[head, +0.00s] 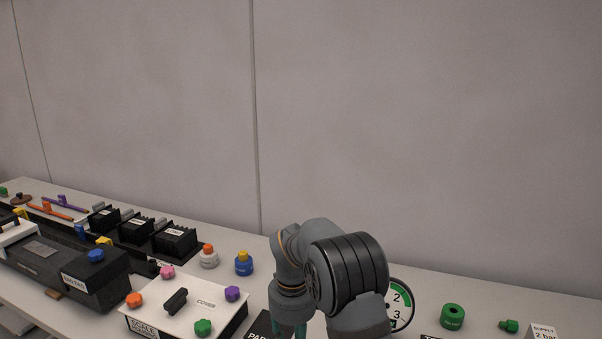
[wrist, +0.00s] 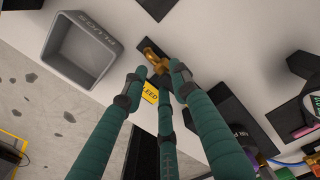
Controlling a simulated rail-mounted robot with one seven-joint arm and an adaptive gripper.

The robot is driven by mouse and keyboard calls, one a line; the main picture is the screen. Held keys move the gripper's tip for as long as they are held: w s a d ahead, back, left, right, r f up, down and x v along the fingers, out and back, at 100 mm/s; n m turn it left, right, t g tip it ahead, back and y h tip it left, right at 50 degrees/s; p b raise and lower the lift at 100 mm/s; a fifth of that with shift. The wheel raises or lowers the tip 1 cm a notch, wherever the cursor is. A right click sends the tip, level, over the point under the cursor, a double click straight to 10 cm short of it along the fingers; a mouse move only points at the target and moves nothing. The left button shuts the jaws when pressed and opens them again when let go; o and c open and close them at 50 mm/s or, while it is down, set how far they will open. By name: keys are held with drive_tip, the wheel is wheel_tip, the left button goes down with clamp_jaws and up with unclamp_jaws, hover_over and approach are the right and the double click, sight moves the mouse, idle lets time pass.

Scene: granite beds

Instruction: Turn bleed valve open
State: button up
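The bleed valve (wrist: 155,60) is a small brass fitting with a handle, at the top middle of the wrist view. A yellow label (wrist: 150,93) reading in part "LEED" lies just below it. My gripper (wrist: 160,73) has three teal fingers with dark joints, spread apart, pointing at the valve. The valve shows just beyond and between the fingertips; I cannot tell whether any finger touches it. In the head view my arm hides the valve, and only a little of my teal gripper (head: 290,328) shows at the bottom edge.
A grey open bin (wrist: 57,58) stands left of the valve. Dark blocks, a gauge (wrist: 312,103) and a blue hose (wrist: 288,162) are to the right. In the head view a gauge (head: 401,298), a green cap (head: 452,317) and a knobbed scale box (head: 190,308) flank my arm.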

drive_tip(key=shift+w+d+r, duration=0.1)
drive_tip(key=shift+d, duration=0.15)
wheel_tip(320, 180, up, 6)
drive_tip(key=p, duration=0.4)
drive_tip(key=shift+p, duration=0.3)
wheel_tip(320, 180, up, 12)
idle(0.3)
